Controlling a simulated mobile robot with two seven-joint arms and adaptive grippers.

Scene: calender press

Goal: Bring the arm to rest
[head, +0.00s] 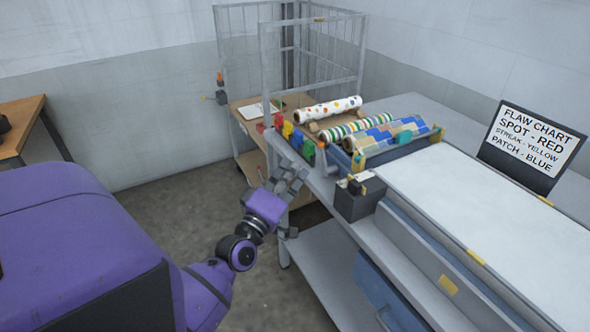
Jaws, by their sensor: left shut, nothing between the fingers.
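My left arm is purple and reaches in from the lower left. Its left gripper (289,178) is shut and empty. It is held in front of the near left corner of the grey bench (324,184), close to the bench edge. I cannot tell whether it touches the bench. My right gripper is not in view.
A dark box (357,203) sits at the bench edge. A white panel (490,225) and a flaw chart sign (532,141) are right. A wire cage cart (252,135) stands behind. Open floor (185,208) lies left.

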